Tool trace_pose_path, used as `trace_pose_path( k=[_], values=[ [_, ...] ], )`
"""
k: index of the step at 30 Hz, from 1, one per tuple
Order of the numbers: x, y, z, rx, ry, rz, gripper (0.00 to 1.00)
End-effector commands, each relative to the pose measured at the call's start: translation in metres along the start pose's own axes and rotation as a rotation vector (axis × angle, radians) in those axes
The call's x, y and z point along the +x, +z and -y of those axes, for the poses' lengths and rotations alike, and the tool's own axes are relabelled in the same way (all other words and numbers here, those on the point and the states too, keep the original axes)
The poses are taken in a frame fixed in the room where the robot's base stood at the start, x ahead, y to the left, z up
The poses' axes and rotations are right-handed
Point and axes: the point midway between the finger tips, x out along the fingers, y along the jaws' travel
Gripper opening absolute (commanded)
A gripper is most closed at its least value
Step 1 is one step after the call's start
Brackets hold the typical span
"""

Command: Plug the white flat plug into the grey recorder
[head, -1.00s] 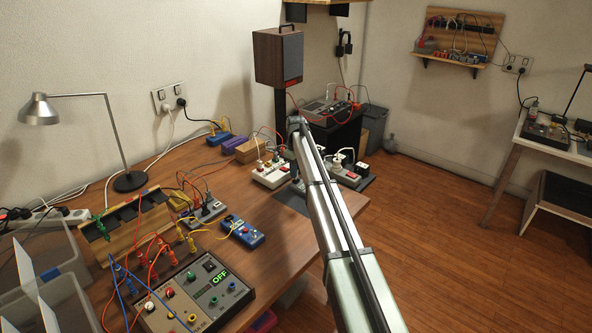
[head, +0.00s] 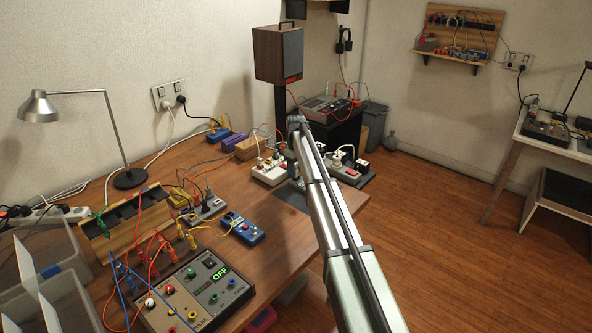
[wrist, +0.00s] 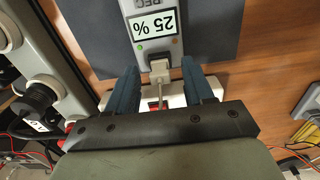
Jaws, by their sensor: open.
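In the wrist view the grey recorder (wrist: 152,45) lies on a dark mat (wrist: 215,35), its label reading "REC" and "25 %" upside down. A green and an orange light show near its end. The white flat plug (wrist: 160,73) is straight against that end, in line with it, and looks seated; the contact depth is hard to tell. Its thin cord runs back towards my gripper. My gripper (wrist: 161,84) is open, one blue finger on each side of the plug, with gaps to both. In the head view my arm hides the recorder and plug.
A grey strip with round plugs (wrist: 42,88) lies close to the left finger in the wrist view. A white socket unit (wrist: 177,101) is behind the fingers. In the head view a blue meter (head: 243,228) and a control box (head: 200,290) stand at the front left.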

Motion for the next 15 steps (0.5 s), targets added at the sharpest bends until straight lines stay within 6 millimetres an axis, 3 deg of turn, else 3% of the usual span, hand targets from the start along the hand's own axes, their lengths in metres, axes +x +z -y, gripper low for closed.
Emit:
trace_pose_path(
  k=[8, 15],
  values=[
    [-0.027, 0.0, 0.0, 0.0, 0.001, -0.001, 0.52],
    [-0.075, -0.001, 0.0, 0.0, 0.001, -0.002, 0.52]
  ],
)
